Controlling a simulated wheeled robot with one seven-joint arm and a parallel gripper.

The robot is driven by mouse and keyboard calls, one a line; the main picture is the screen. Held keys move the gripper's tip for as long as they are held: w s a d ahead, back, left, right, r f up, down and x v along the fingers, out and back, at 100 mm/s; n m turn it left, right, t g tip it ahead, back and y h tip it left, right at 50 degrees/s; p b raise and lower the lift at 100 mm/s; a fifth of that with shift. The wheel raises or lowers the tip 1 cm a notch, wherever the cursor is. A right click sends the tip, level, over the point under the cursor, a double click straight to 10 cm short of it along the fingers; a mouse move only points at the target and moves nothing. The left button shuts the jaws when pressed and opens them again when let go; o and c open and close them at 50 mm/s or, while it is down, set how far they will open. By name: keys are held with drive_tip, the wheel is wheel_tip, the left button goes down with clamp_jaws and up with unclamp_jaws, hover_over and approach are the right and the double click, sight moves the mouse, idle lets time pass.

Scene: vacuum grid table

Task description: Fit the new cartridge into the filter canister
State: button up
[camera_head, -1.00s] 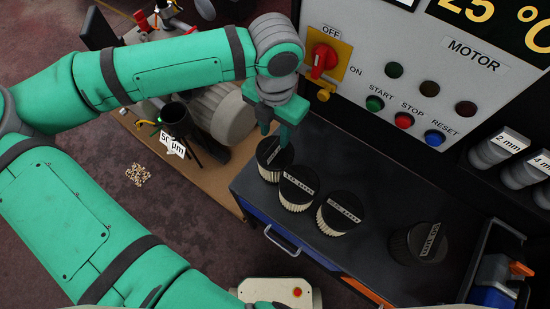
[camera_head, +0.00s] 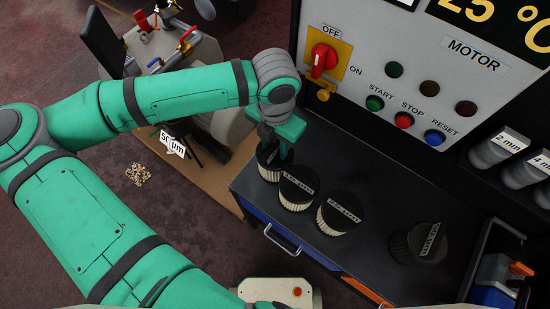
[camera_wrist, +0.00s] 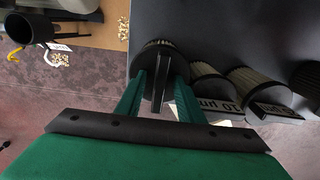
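My gripper (camera_head: 279,146) is low over the leftmost pleated cartridge (camera_head: 268,164) on the dark cabinet top. In the wrist view its two green fingers (camera_wrist: 160,88) stand on either side of that cartridge's raised black tab, with gaps visible. Its label is not readable. Two more cartridges (camera_head: 297,188) (camera_head: 340,213) stand close to its right, and another (camera_head: 420,243) stands farther right. In the wrist view the second cartridge (camera_wrist: 212,84) reads 10 µm. The open black canister (camera_wrist: 33,29) shows at upper left; my arm mostly hides it in the head view. Its tag (camera_head: 172,144) reads 5 µm.
A control panel (camera_head: 420,75) with a red switch and coloured buttons rises behind the cabinet top (camera_head: 370,180). Grey cylinders (camera_head: 497,150) stand at the right, beside a blue-and-orange item (camera_head: 497,275) in a bin. Small pale bits (camera_head: 138,174) lie at the left.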

drive_tip(key=shift+f, duration=0.1)
clamp_jaws()
idle(1.3)
